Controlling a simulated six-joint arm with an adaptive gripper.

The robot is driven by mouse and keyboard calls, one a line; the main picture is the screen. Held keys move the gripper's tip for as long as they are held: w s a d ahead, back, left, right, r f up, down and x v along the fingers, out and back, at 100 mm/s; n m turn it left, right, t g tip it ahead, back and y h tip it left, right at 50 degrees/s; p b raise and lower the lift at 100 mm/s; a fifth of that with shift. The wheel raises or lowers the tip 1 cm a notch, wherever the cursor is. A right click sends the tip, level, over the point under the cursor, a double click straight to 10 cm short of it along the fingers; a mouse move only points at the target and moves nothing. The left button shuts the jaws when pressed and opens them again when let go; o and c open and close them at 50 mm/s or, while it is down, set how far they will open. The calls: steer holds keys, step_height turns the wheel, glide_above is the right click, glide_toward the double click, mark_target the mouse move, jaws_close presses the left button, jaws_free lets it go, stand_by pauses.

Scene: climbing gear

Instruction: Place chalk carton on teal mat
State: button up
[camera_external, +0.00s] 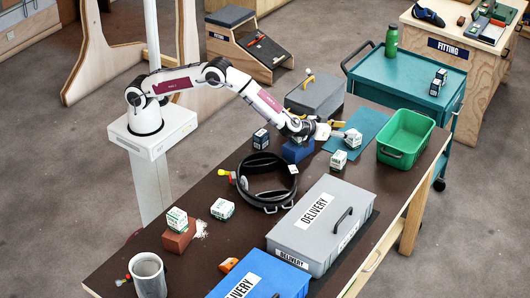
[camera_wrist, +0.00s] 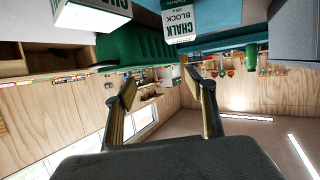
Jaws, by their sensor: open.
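The teal mat (camera_external: 372,123) lies on the dark table beyond my gripper (camera_external: 335,129). Another chalk carton (camera_external: 338,160) stands off the mat, nearer the camera. My gripper is open with nothing between its fingers, just left of the carton on the mat and apart from it. In the wrist view, the open fingers (camera_wrist: 162,80) point into empty space. Two chalk cartons show at the top of that view, one on the left (camera_wrist: 92,14) and one near the middle (camera_wrist: 183,20).
A green bin (camera_external: 405,138) stands right of the mat, and a grey box (camera_external: 315,97) behind it. A blue block (camera_external: 297,151) is under my wrist. More cartons (camera_external: 222,209) stand at left.

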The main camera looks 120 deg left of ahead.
steer(key=w+d+r+m+t+h, duration=0.1)
steer(key=d+r+m+t+h, duration=0.45)
steer(key=d+r, duration=1.2)
steer(key=s+d+r+m+h, duration=0.3)
steer(key=s+d+r+h, duration=0.2)
steer(key=s+d+r, duration=0.6)
steer(key=s+d+f+m+g+h, duration=0.15)
steer(key=s+d, duration=0.35)
steer(key=s, duration=0.5)
steer(key=s+d+f+m+g+h, duration=0.15)
steer(key=s+d, duration=0.35)
steer(key=s, duration=0.5)
steer(key=s+f+g, duration=0.2)
steer(key=s+f, duration=0.2)
steer(key=s, duration=0.7)
steer(key=s+f+g+y, duration=0.1)
steer(key=s+f, duration=0.3)
steer(key=s, duration=0.8)
steer(key=shift+s+a+f+m+g, duration=0.3)
steer(key=shift+a+f+m+g, duration=0.15)
steer(key=shift+g, duration=0.1)
